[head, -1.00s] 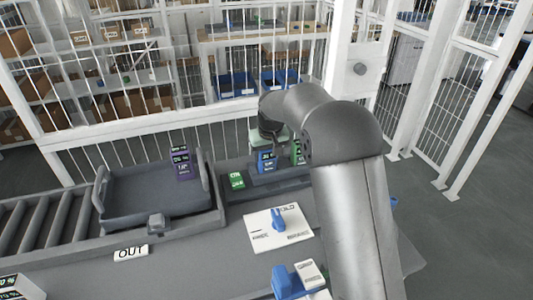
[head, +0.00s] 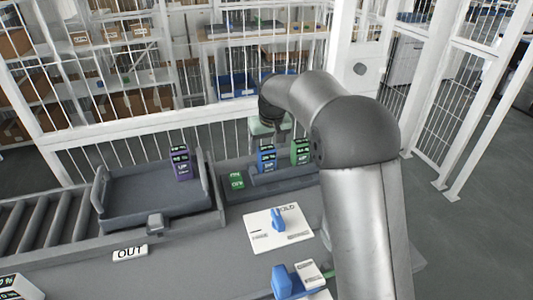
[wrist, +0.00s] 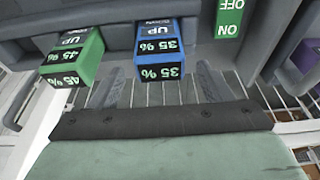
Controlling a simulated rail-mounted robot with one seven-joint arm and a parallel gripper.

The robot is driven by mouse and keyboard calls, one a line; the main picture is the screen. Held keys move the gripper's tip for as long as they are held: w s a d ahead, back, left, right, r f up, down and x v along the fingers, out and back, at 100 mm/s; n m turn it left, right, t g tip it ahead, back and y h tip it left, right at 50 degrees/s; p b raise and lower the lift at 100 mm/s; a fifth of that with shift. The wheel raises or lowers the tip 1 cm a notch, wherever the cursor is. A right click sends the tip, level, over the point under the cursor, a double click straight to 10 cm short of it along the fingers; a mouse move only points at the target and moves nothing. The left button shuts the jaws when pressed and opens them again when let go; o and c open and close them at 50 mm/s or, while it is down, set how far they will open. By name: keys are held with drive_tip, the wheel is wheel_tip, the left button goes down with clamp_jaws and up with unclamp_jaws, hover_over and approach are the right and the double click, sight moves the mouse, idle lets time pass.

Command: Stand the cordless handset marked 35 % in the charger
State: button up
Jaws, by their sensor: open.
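The blue handset marked 35 % (wrist: 160,50) stands in a dark grey holder (head: 286,182); it also shows in the head view (head: 267,157). A green handset marked 45 % (wrist: 75,55) stands beside it in the same holder. My gripper (wrist: 165,85) is open and empty, its two dark fingers apart on either side of the blue handset's near end in the wrist view. I cannot tell whether a finger touches it. In the head view my gripper (head: 268,125) is just behind and above the two handsets, partly hidden. I cannot tell which fixture is the charger.
A green ON/OFF label (head: 237,181) lies left of the blue handset. A purple handset (head: 180,162) stands in a grey tray (head: 140,195) at left. A white plate with a blue piece (head: 278,219) and another blue-and-white item (head: 290,280) lie nearer. Fence bars stand behind.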

drive_tip(key=a+v, duration=0.1)
drive_tip(key=v, duration=0.6)
drive_tip(key=s+d+f+m+g, duration=0.1)
drive_tip(key=s+d, duration=0.5)
drive_tip(key=s, duration=0.2)
drive_tip(key=s+d+m, duration=0.1)
drive_tip(key=s+d, duration=0.5)
drive_tip(key=s, duration=0.2)
drive_tip(key=s+d+f+m, duration=0.1)
drive_tip(key=s+d+f, duration=0.2)
drive_tip(key=s, duration=0.7)
drive_tip(key=s+d+f+m+g+h, duration=0.1)
drive_tip(key=s+d+f, duration=0.2)
drive_tip(key=s, duration=0.8)
wheel_tip(320, 180, down, 2)
drive_tip(key=shift+f+g, duration=0.15)
drive_tip(key=shift+g, duration=0.15)
